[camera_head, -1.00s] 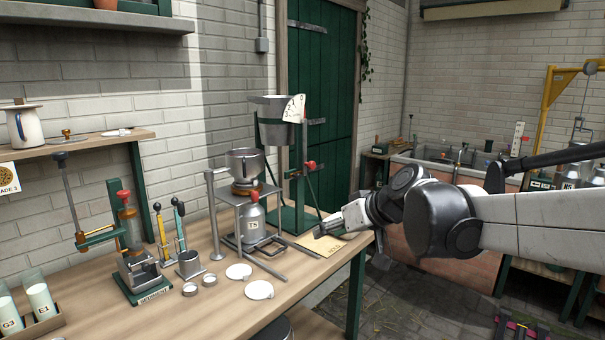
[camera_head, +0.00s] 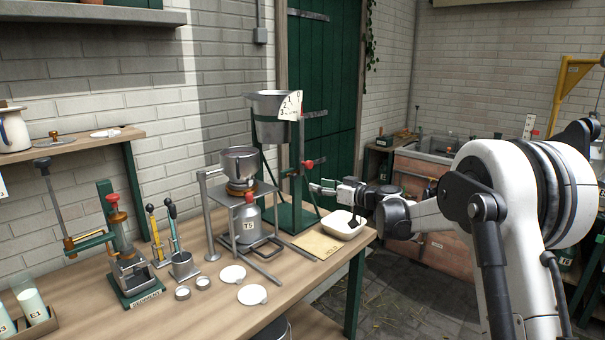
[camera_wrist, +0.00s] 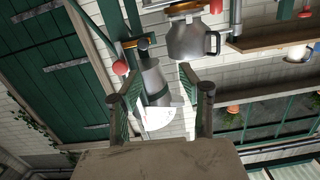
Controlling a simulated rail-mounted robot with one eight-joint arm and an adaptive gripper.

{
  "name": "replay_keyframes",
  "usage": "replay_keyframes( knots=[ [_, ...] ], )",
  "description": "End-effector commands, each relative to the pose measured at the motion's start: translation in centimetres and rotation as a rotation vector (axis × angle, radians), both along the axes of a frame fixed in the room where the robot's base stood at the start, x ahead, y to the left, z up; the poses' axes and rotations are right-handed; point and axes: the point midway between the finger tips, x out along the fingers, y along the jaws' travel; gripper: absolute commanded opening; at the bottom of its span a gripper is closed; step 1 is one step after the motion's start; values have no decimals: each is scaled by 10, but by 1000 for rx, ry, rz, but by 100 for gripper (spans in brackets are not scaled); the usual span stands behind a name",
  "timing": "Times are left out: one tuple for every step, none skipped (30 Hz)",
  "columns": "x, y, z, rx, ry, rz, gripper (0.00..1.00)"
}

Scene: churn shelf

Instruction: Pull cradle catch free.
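The cradle is a green stand (camera_head: 281,216) on the bench, bearing a grey metal bucket (camera_head: 270,118) with a white numbered dial (camera_head: 291,106). A red knob (camera_head: 308,165), which looks like the catch, sticks out on the right side of the stand. My gripper (camera_head: 320,190) is just right of the stand and below the knob. In the wrist view, which appears upside down, my gripper (camera_wrist: 160,98) has its fingers spread with the bucket (camera_wrist: 155,82) visible beyond them. The red knob (camera_wrist: 120,67) shows beside the left finger, apparently not held.
A can marked T5 (camera_head: 248,226) under a metal funnel pot (camera_head: 239,163) stands left of the cradle. A white dish (camera_head: 342,226) and a tan sheet (camera_head: 316,245) lie below my gripper. A green door (camera_head: 335,120) is behind.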

Motion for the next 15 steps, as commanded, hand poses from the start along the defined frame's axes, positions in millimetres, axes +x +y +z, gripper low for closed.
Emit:
replay_keyframes(
  knots=[
    [9,1,-5,11,-20,1,39],
    [13,1,-7,18,-32,2,39],
    [18,2,-10,23,-46,2,39],
    [21,2,-12,28,-55,2,39],
    [23,2,-13,31,-62,2,39],
    [26,2,-15,35,-71,1,39],
    [27,2,-16,38,-74,1,39],
    [28,2,-16,39,-78,1,39],
    [29,3,-17,40,-81,1,39],
    [31,4,-17,40,-83,1,39],
    [32,5,-18,41,-83,1,39],
    [34,8,-18,40,-84,2,39],
    [36,10,-18,41,-83,2,39],
    [38,13,-18,41,-83,2,39],
    [41,18,-18,40,-82,3,39]
  ],
)
